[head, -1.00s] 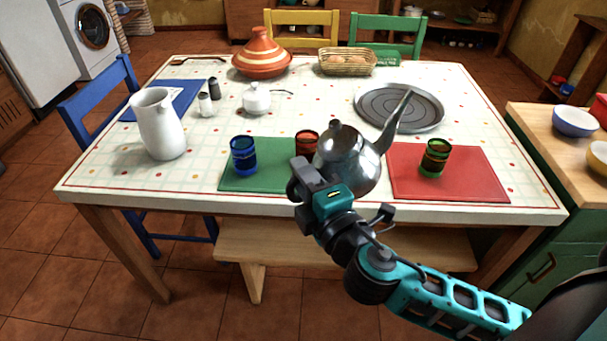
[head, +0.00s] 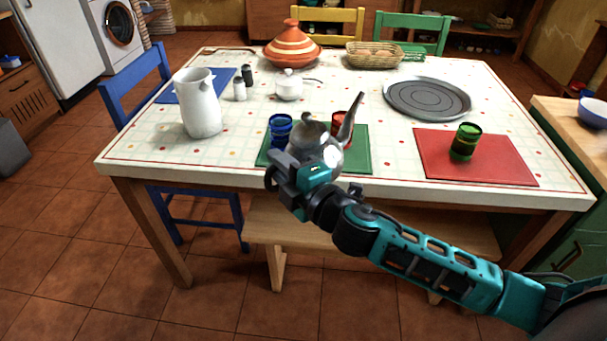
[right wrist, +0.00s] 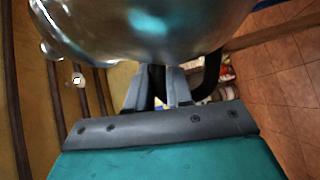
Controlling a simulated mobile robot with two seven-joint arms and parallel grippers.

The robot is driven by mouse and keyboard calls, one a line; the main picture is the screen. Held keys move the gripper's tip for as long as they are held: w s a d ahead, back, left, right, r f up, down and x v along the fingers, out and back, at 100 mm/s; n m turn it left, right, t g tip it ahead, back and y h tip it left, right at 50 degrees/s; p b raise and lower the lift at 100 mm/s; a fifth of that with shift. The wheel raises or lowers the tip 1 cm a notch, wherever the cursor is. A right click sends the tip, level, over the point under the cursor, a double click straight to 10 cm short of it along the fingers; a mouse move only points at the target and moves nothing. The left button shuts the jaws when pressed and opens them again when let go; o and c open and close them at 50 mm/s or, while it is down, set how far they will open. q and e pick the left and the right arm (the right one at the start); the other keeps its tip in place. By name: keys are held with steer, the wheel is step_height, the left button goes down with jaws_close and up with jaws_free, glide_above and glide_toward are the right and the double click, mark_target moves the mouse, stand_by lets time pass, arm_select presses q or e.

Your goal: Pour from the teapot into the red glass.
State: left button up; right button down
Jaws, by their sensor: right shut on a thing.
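The silver teapot (head: 316,146) is in my right gripper (head: 290,172), upright and over the near edge of the table, its spout pointing right and up. In the right wrist view my right gripper (right wrist: 160,88) is shut on the handle below the shiny teapot body (right wrist: 140,25). The red glass (head: 340,124) stands on the green mat (head: 357,158), behind the teapot and partly hidden by the spout. The blue glass (head: 280,130) stands on the same mat to the left. My left gripper is not in view.
A green glass (head: 465,142) stands on the red mat (head: 510,167) at right. A white pitcher (head: 199,105), small white pot (head: 289,87), shakers (head: 240,88), tagine (head: 291,48), bread basket (head: 373,56) and round grey tray (head: 427,98) are on the table. A bench (head: 262,232) stands in front.

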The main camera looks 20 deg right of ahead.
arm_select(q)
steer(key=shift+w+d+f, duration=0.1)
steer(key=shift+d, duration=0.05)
arm_select(e)
steer(key=w+r+m+y, duration=0.2)
steer(key=w, duration=0.3)
steer(key=shift+w+y, duration=0.3)
steer(key=shift+d+r, duration=0.1)
